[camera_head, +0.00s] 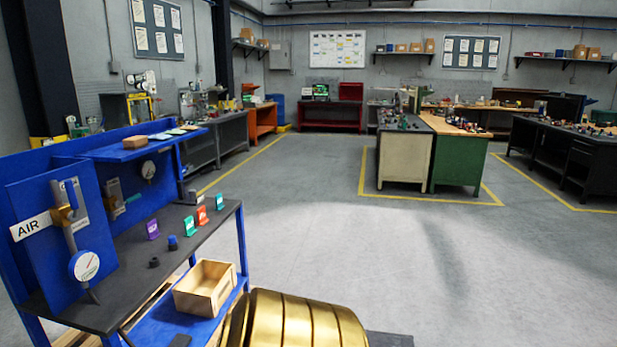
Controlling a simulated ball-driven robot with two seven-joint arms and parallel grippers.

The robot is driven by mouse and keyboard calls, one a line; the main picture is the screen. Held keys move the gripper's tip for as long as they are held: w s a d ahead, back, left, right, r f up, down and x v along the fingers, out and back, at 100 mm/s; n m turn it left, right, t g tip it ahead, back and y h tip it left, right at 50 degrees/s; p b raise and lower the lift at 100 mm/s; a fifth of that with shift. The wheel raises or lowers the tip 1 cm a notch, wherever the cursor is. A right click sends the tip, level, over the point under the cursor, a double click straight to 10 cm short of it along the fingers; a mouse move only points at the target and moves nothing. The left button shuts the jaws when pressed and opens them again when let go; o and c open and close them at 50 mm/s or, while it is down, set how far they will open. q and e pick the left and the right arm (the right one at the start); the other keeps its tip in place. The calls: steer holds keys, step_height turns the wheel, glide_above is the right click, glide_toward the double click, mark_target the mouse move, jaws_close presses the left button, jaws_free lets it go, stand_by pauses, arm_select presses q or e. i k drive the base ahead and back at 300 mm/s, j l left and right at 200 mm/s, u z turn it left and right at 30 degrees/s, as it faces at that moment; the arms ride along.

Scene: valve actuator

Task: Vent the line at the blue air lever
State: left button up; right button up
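A blue lever (72,193) stands roughly upright on a brass valve (63,215) at the far left. The valve sits on a grey pipe in front of a blue panel (35,190). A white label reading AIR (30,226) is beside the valve. A round white gauge (85,266) is lower on the same pipe; its reading is too small to tell. Neither of my grippers is in view, and nothing touches the lever.
The blue bench (205,237) has a dark top with small colored tags (203,215) and a blue shelf (130,150) above. A wooden box (205,288) sits on its lower shelf. Open grey floor (330,230) lies right of the bench; workbenches (455,155) stand farther back.

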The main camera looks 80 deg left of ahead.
mark_target(72, 216)
steer(key=u, duration=4.1)
steer(key=i, duration=0.15)
